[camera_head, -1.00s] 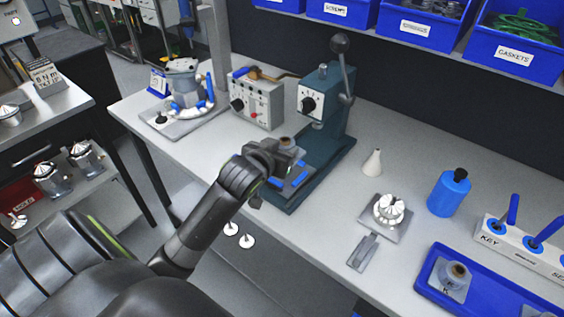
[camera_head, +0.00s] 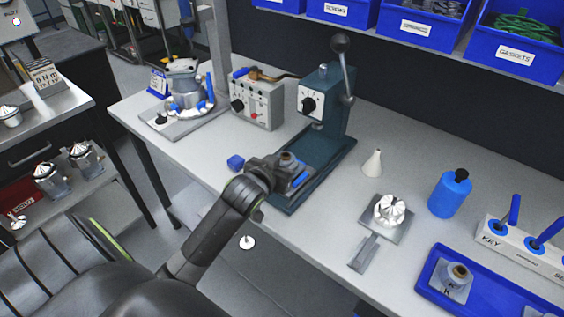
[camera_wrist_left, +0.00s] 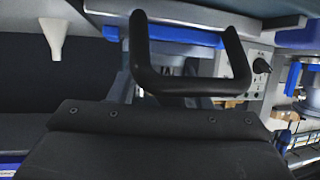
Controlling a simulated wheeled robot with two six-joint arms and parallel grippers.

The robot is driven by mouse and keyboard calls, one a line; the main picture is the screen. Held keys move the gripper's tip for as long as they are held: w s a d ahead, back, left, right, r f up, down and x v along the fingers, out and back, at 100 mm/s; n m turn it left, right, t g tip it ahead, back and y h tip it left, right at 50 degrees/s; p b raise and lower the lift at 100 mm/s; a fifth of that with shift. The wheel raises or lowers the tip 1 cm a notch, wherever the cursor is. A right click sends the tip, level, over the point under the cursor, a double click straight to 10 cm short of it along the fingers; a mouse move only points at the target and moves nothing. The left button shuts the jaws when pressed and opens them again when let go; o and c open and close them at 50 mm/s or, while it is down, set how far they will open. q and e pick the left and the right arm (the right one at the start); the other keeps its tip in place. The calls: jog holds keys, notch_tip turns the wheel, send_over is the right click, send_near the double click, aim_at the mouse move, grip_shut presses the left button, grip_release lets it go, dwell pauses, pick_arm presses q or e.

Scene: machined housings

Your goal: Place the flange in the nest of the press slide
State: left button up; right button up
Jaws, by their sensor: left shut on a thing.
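My left gripper (camera_head: 274,168) is shut on the flange (camera_head: 289,160), a grey part with a round brownish top. It holds the flange over the near end of the teal press (camera_head: 322,128), low over the slide (camera_head: 301,180), whose blue strip shows beside it. The fingers and flange hide the nest, so I cannot tell whether the flange touches it. In the left wrist view, the dark gripper fingers (camera_wrist_left: 190,70) reach up toward a grey plate with a blue edge. My right gripper is not in view.
The press's lever with a dark knob (camera_head: 340,44) rises behind. A control box (camera_head: 258,104) stands left of the press and a small blue object (camera_head: 236,162) left of the gripper. A white cone (camera_head: 372,162), a white-topped fixture (camera_head: 389,211) and a blue bottle (camera_head: 450,195) stand right.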

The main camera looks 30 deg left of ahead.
pick_arm(q)
jog(key=o, duration=1.3)
jog(key=shift+c, duration=0.2)
jog(key=shift+r, duration=0.1)
jog(key=shift+r, duration=0.3)
jog(key=shift+s+r, duration=0.3)
jog(key=v, duration=1.1)
jog(key=shift+s+d, duration=0.15)
jog(key=shift+s, duration=0.05)
